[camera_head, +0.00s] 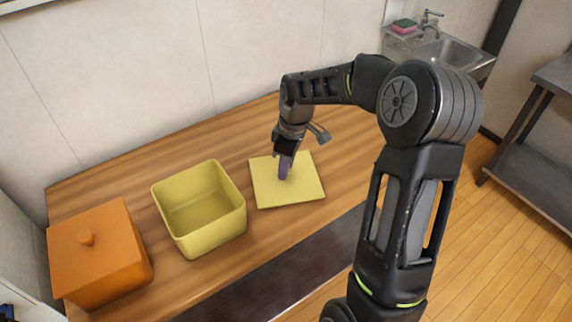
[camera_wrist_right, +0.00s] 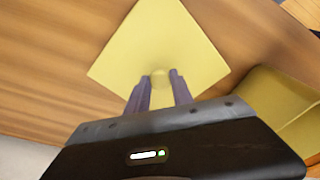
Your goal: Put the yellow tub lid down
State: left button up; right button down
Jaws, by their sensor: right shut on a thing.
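The yellow tub lid (camera_head: 308,188) is a flat square on or just above the wooden counter, right of the open yellow tub (camera_head: 203,240). In the right wrist view the lid (camera_wrist_right: 160,38) has a small round knob (camera_wrist_right: 160,78) between my fingers. My right gripper (camera_head: 285,174) is over the lid's middle, pointing down, and shut on the knob; it also shows in the right wrist view (camera_wrist_right: 159,85). The tub is empty inside; its edge also shows in the right wrist view (camera_wrist_right: 272,105). I cannot tell whether the lid touches the counter. My left gripper is not in view.
An orange box with a knobbed lid (camera_head: 85,262) stands at the counter's left end. The wooden counter (camera_head: 170,178) is clear behind the tub. A dark strip (camera_head: 290,275) runs along its front. A sink (camera_head: 450,52) is at the back right.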

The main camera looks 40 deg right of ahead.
aim_at(291, 178)
jog(key=shift+f, duration=0.15)
jog(key=c, duration=1.1)
grip_release()
notch_tip(291, 178, up, 12)
jog(key=s, duration=0.1)
jog(key=shift+d+b, duration=0.4)
jog(key=shift+s, duration=0.1)
